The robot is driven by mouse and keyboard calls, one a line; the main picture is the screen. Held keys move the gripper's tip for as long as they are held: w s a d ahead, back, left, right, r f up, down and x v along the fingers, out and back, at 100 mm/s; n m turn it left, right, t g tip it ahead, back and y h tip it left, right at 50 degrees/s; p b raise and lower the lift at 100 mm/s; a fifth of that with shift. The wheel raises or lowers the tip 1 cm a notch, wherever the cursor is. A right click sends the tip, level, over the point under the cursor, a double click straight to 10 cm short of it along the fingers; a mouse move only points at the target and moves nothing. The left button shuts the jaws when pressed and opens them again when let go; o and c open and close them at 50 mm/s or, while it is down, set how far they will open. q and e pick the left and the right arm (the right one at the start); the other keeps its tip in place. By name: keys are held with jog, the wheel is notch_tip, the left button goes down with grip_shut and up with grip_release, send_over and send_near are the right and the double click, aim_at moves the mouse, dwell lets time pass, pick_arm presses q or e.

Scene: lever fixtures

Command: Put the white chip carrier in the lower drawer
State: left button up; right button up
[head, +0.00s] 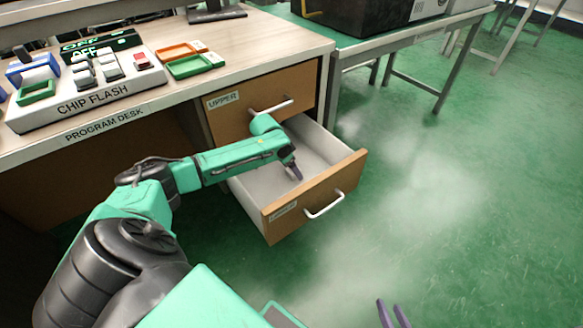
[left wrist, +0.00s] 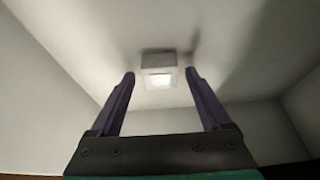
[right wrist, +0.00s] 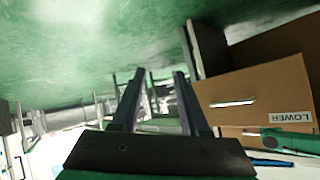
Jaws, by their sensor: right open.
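The lower drawer (head: 315,200) of the program desk is pulled open, with a pale interior. My left arm reaches into it, and my left gripper (head: 294,170) is low inside. In the left wrist view, the white chip carrier (left wrist: 158,76) lies on the pale drawer floor, just beyond and between the tips of my left gripper (left wrist: 159,74). The fingers are spread, with gaps on both sides of the carrier. The carrier cannot be made out in the head view. My right gripper (head: 394,314) is open and empty over the floor; the right wrist view shows the drawer front (right wrist: 255,95) beside it.
The upper drawer (head: 232,112) is closed. On the desk stand the chip flash fixture (head: 90,85), an orange carrier (head: 176,52) and a green carrier (head: 190,66). A second table (head: 400,45) with a black box stands behind. The green floor to the right is clear.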

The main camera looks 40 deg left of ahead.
aim_at(285, 179)
pick_arm(q)
jog(key=shift+s+r, duration=0.1)
jog(key=shift+r, duration=0.35)
jog(key=p+v, duration=0.3)
jog(key=v, duration=0.3)
jog(key=shift+s+r+p, duration=0.2)
jog(key=shift+r+p, duration=0.1)
jog(key=shift+p, duration=0.05)
pick_arm(e)
jog(key=s+d+r+g+h, duration=0.2)
jog(key=d+r+g+h, duration=0.1)
jog(key=d, duration=0.4)
jog(key=shift+s+d+r+g, duration=0.2)
jog(key=shift+r+g, duration=0.25)
jog(key=shift+g, duration=0.35)
pick_arm(q)
jog(key=shift+a, duration=0.1)
